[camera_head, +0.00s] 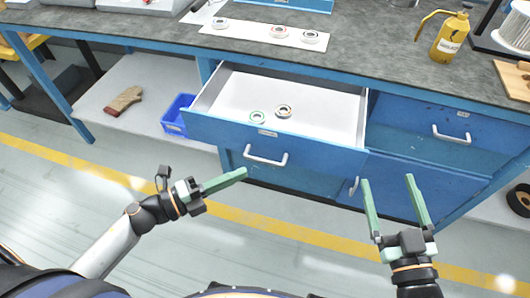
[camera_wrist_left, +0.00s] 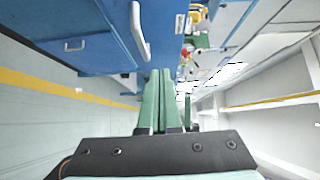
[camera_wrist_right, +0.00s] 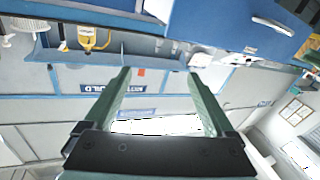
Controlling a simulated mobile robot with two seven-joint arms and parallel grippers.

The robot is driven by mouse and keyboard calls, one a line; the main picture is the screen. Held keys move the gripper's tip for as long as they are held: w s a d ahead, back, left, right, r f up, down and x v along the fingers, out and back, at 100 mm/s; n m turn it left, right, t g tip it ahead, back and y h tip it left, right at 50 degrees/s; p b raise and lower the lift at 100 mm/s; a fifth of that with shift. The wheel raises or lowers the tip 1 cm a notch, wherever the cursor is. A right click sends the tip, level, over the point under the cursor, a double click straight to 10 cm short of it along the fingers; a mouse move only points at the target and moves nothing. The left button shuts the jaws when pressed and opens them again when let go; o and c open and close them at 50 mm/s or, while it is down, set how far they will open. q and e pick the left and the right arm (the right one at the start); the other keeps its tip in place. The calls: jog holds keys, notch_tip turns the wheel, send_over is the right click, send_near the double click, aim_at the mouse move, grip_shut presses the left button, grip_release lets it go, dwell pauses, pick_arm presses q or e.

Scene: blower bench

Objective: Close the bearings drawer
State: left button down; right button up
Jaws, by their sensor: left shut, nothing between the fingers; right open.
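The bearings drawer (camera_head: 270,143) is a blue-fronted drawer with a white inside, pulled open from the workbench in the head view. Two ring-shaped bearings lie in it, one green-rimmed (camera_head: 257,117) and one dark (camera_head: 284,111). A silver handle (camera_head: 266,159) is on its front. My left gripper (camera_head: 243,173) is shut and empty, in front of the drawer and just left of the handle, apart from it in the picture. My right gripper (camera_head: 387,180) is open and empty, to the right of the drawer in front of the right-hand cabinet.
On the grey benchtop (camera_head: 370,50), a white strip (camera_head: 251,37) holds several bearings, and a yellow oil can (camera_head: 451,36) stands at right. A closed drawer (camera_head: 440,128) is on the right. A blue bin (camera_head: 178,114) and a glove (camera_head: 124,101) lie on the lower shelf. The floor in front is clear.

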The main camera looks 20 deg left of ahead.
aim_at(279, 146)
pick_arm(q)
jog(key=w+d, duration=0.1)
jog(key=w, duration=0.1)
jog(key=w+d, duration=0.3)
jog(key=w, duration=0.2)
jog(key=shift+d, duration=0.15)
jog(key=shift+w+b, duration=0.3)
jog(key=shift+w, duration=0.15)
pick_arm(e)
jog(key=shift+s+a+r+n+t+y, duration=0.1)
jog(key=shift+r+n+t+y, duration=0.2)
jog(key=shift+r, duration=0.65)
jog(key=shift+s+a+r+n+t+y, duration=0.1)
jog(key=shift+r+t+y, duration=0.25)
jog(key=shift+r, duration=0.6)
pick_arm(q)
jog(key=shift+w, duration=0.1)
pick_arm(e)
jog(key=shift+d, duration=0.1)
